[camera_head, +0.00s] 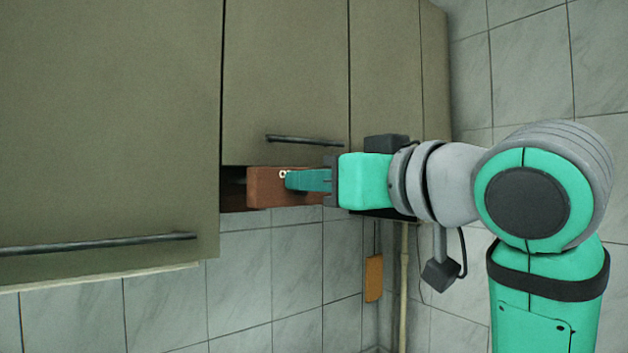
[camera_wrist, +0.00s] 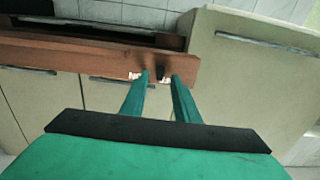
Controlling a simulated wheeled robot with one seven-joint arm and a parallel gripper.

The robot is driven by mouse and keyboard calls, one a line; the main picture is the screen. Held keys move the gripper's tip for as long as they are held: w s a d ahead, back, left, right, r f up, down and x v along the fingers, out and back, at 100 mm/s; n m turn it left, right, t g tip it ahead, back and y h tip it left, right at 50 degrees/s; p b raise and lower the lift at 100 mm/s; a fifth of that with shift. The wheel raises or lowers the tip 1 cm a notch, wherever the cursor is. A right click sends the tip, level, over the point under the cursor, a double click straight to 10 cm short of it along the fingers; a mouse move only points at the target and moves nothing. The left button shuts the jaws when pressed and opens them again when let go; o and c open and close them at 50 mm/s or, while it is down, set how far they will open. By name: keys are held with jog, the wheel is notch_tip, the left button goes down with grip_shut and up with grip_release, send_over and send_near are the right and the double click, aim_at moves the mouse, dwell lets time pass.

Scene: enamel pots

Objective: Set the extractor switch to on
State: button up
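The extractor is a reddish-brown box under the wall cupboard; its front (camera_head: 266,187) shows in the head view, left of my gripper (camera_head: 290,180). In the wrist view its brown front strip (camera_wrist: 70,57) runs across, with the scene seemingly upside down. My gripper (camera_wrist: 160,76) has its two teal fingers apart, with tips at the strip. A small dark piece (camera_wrist: 161,72), probably the switch, shows between the tips. White lettering (camera_head: 283,174) is beside the fingertip in the head view. I cannot tell the switch's position or whether a finger touches it.
A cupboard door with a bar handle (camera_head: 303,140) is just above my gripper. A larger cupboard (camera_head: 105,110) stands at the left and reaches lower than the extractor. Below is a tiled wall (camera_head: 240,270), with an orange-brown board (camera_head: 374,278) hanging near a pale pipe (camera_head: 403,285).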

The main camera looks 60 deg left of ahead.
jog(key=shift+a, duration=0.3)
grip_shut()
dwell(1.3)
